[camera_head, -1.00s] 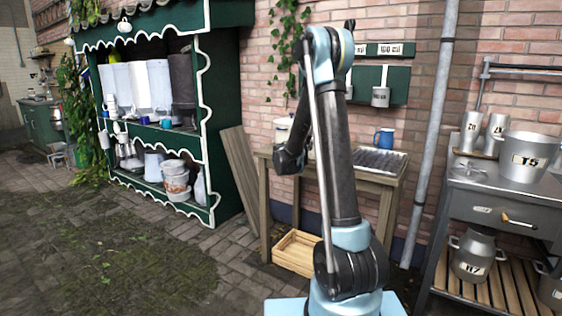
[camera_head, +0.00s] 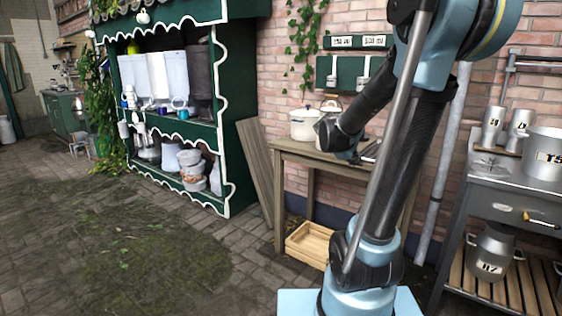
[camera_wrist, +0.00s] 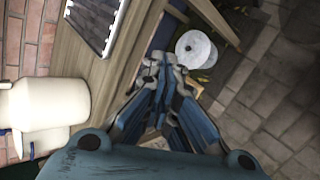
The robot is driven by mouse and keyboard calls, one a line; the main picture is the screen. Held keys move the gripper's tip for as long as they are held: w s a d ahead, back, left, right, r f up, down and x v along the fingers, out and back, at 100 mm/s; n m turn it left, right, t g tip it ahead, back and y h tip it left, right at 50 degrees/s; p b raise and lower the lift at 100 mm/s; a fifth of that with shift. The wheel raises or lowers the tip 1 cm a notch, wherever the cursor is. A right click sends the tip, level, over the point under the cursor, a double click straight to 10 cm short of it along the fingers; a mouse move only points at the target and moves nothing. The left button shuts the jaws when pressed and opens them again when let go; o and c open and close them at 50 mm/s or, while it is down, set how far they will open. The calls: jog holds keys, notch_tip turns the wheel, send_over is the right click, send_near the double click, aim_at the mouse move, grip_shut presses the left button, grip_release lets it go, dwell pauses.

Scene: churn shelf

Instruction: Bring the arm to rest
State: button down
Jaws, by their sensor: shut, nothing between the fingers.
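My gripper (camera_wrist: 165,85) shows in the wrist view with its fingers together and nothing between them. It points down past the edge of the wooden table (camera_wrist: 130,58). In the head view my arm stands tall at the right, bent at the top. Its dark forearm slopes down to the left and ends in front of the table (camera_head: 330,165). The fingers cannot be made out in that view.
A cream pot (camera_head: 303,125) stands on the table, close to my arm's end; it also shows in the wrist view (camera_wrist: 45,105). A wooden crate (camera_head: 309,244) lies on the floor below. A steel bench (camera_head: 497,200) stands right, a green shelf (camera_head: 222,100) left. The left floor is clear.

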jog(key=s+a+f+m+g+y, duration=0.1)
jog(key=s+a+f+m+y, duration=0.1)
jog(key=s, duration=0.7)
jog(key=s+a+f+m+g+y, duration=0.2)
jog(key=s+a+f+m, duration=0.2)
jog(key=s, duration=0.5)
jog(key=s+a+f+m+g+y, duration=0.1)
jog(key=s+a+f+m+y, duration=0.2)
jog(key=s, duration=0.7)
notch_tip(320, 180, down, 3)
jog(key=m, duration=0.3)
jog(key=shift+r, duration=0.2)
jog(key=shift+a, duration=0.1)
